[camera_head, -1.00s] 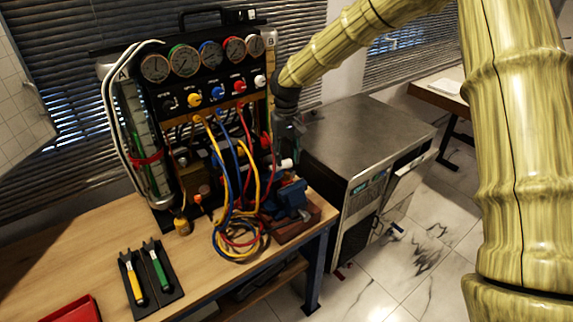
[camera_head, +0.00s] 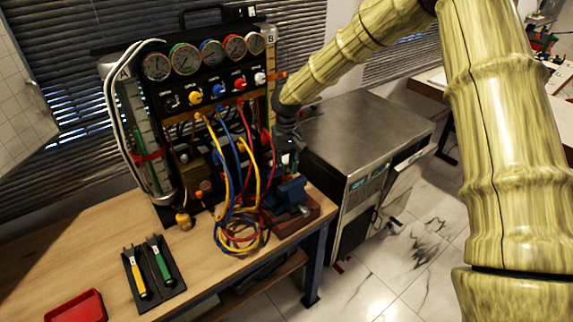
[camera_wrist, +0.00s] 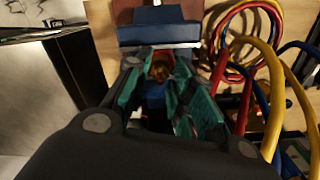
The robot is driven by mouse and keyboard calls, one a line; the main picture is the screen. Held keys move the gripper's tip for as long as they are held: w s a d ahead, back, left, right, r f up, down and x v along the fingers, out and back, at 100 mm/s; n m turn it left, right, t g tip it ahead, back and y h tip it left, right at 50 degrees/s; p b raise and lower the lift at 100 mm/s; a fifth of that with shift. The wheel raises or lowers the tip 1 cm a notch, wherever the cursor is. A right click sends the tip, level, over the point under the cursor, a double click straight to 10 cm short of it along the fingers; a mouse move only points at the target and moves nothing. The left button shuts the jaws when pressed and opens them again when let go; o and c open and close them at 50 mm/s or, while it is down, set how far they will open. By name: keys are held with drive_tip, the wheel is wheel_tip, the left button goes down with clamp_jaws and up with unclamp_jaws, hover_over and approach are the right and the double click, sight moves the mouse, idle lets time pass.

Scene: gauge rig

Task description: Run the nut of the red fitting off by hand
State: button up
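The panel's red fitting (camera_head: 239,84) is in the coloured row under the gauges, with a red hose hanging from it. My gripper (camera_head: 286,158) points down over the blue vise (camera_head: 291,191), well below and right of that row. In the wrist view the gripper (camera_wrist: 161,72) has its teal-padded fingers apart. A small brass-coloured piece (camera_wrist: 160,68) shows between the fingertips, in front of the vise (camera_wrist: 158,33). I cannot tell whether the fingers touch it or whether it belongs to a red fitting. The fingers partly hide what lies below it.
Coiled yellow, blue and red hoses (camera_head: 238,235) hang and lie left of the vise, close to my gripper. Two pliers-like tools in a black holder (camera_head: 154,273) and a red tray (camera_head: 76,306) are at the bench's front left. A steel cabinet (camera_head: 365,130) stands right.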

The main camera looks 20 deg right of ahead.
clamp_jaws()
drive_tip(key=shift+n, duration=0.4)
drive_tip(key=n, duration=0.4)
drive_tip(key=n+p, duration=0.1)
drive_tip(key=n, duration=0.9)
drive_tip(key=shift+n+p, duration=0.3)
drive_tip(key=shift+n, duration=0.1)
drive_tip(key=n, duration=0.5)
drive_tip(key=shift+n+p, duration=0.3)
drive_tip(key=shift+p, duration=0.1)
